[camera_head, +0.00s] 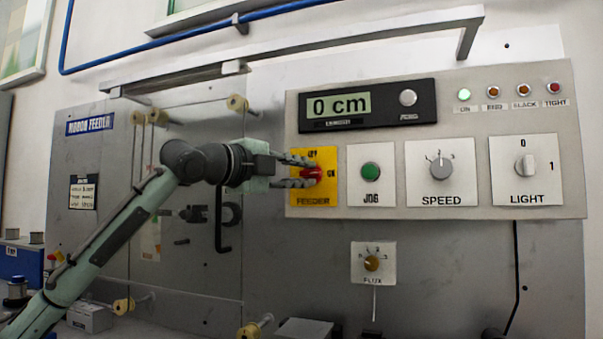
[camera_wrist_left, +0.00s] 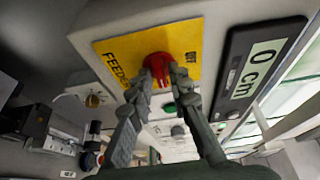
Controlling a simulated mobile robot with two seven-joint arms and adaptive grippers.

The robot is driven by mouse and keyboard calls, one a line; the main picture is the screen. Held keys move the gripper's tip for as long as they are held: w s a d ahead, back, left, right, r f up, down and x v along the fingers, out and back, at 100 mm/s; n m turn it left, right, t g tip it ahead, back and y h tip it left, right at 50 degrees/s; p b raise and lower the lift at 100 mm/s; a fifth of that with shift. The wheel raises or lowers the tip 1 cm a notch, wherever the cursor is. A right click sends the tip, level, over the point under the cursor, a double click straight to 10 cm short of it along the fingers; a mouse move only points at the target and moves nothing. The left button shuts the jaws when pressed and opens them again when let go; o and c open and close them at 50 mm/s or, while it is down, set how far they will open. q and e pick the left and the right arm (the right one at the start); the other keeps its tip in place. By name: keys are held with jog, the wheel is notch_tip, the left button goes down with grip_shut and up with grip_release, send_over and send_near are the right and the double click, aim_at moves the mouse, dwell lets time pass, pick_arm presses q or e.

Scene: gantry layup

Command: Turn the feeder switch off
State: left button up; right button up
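The feeder switch is a red rotary knob (camera_head: 313,174) on a yellow plate (camera_head: 327,199) marked OFF at the top and ON at the right. My left gripper (camera_head: 308,172) is at the knob, one finger above it and one below. In the left wrist view, the fingertips (camera_wrist_left: 162,70) lie against both sides of the red knob (camera_wrist_left: 157,62), which fills the gap between them. The fingers partly hide the knob, so its exact angle is unclear. The green ON lamp (camera_head: 464,95) is lit. My right gripper is not in view.
Right of the switch are a green JOG button (camera_head: 371,171), a SPEED dial (camera_head: 440,168) and a LIGHT knob (camera_head: 524,165). The length display (camera_head: 340,105) above reads 0 cm. A metal rail (camera_head: 350,44) runs overhead. A FLUX dial (camera_head: 371,263) sits below.

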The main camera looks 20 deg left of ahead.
pick_arm(q)
grip_shut()
